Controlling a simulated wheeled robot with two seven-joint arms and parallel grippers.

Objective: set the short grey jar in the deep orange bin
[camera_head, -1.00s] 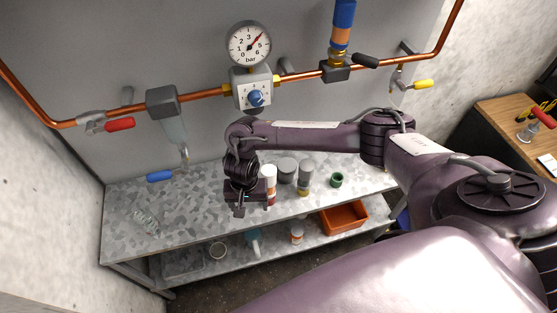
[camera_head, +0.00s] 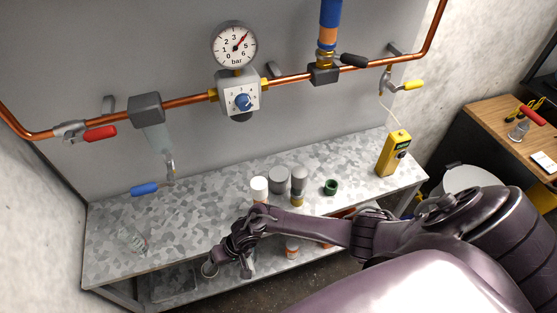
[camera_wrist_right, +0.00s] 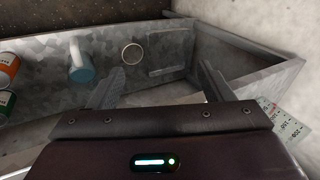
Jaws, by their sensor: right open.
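The short grey jar (camera_head: 278,179) stands upright on the metal bench top in the head view, between a white-capped jar and a taller grey-topped one. The deep orange bin (camera_head: 347,213) is on the lower shelf, mostly hidden behind my right forearm. My right gripper (camera_head: 228,266) is at the bench's front edge, left of and lower than the grey jar and apart from it. In the right wrist view its fingers (camera_wrist_right: 162,88) are spread with nothing between them, facing the lower shelf. My left gripper is not in view.
A yellow device (camera_head: 393,153) stands at right. A blue-and-white mug (camera_wrist_right: 80,60) and a round cup (camera_wrist_right: 132,53) are on the lower shelf.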

